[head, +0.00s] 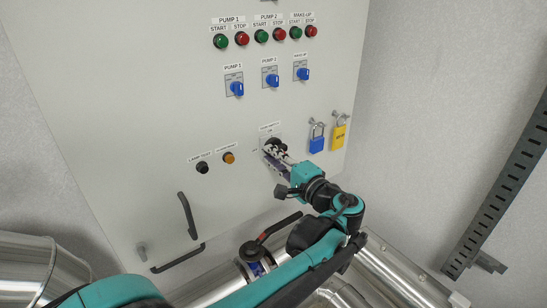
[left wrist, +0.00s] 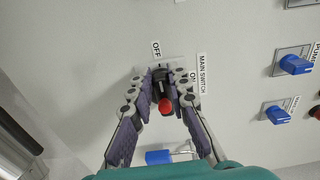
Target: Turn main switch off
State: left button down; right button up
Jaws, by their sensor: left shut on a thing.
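The main switch is on the control panel, below the pump selectors in the head view, where my left gripper mostly covers it. In the left wrist view the main switch (left wrist: 164,94) shows as a dark handle with a red part between my fingers. An OFF label (left wrist: 156,48) lies above it in that view and the ON label (left wrist: 193,77) to its right. My left gripper (head: 273,148) is shut on the switch handle, with a finger on each side (left wrist: 164,85). My right gripper is out of view.
A blue padlock (head: 317,144) and a yellow padlock (head: 339,137) hang just right of the switch. A black knob (head: 202,167) and an orange lamp (head: 229,158) are to its left. Blue selectors (head: 236,88) sit above. Metal pipes (head: 390,280) run below the panel.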

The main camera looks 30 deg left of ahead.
pick_arm(q)
jog(key=shift+r, duration=0.1)
jog(key=c, duration=1.4)
grip_release()
jog(key=shift+w, duration=0.1)
jog(key=shift+c, duration=0.2)
jog(key=shift+w+a, duration=0.1)
jog(key=shift+a, duration=0.1)
jog(key=v, duration=1.2)
